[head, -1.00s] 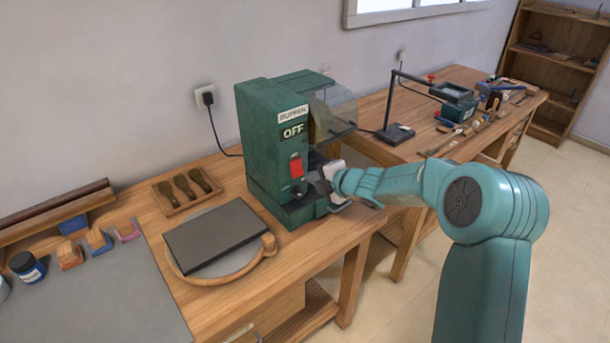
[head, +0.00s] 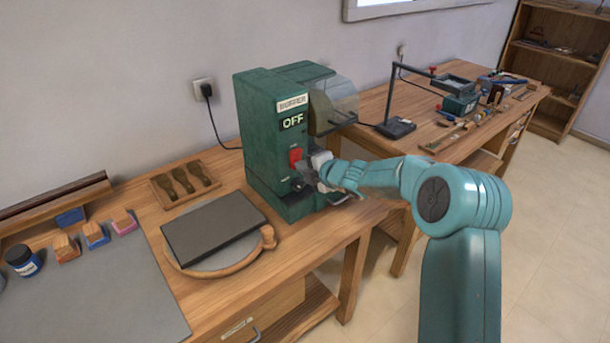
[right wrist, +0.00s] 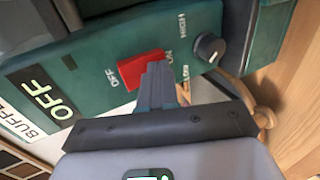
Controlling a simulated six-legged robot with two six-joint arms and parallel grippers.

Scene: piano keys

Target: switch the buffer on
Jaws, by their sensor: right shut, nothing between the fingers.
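The green buffer (head: 262,130) stands on the wooden bench, and its sign (head: 292,122) reads OFF. Its red switch (head: 296,157) is on the front face, and it also shows in the right wrist view (right wrist: 143,69) with OFF and ON labels beside it. My right gripper (head: 304,174) is shut and empty at the front of the buffer. In the right wrist view its fingertips (right wrist: 158,68) overlap the lower edge of the red switch; I cannot tell whether they touch it. A dark knob (right wrist: 210,47) sits beside the switch. My left gripper is not in view.
A clear guard (head: 333,103) juts from the buffer's right side. A second bench with a lamp (head: 396,127) stands at right.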

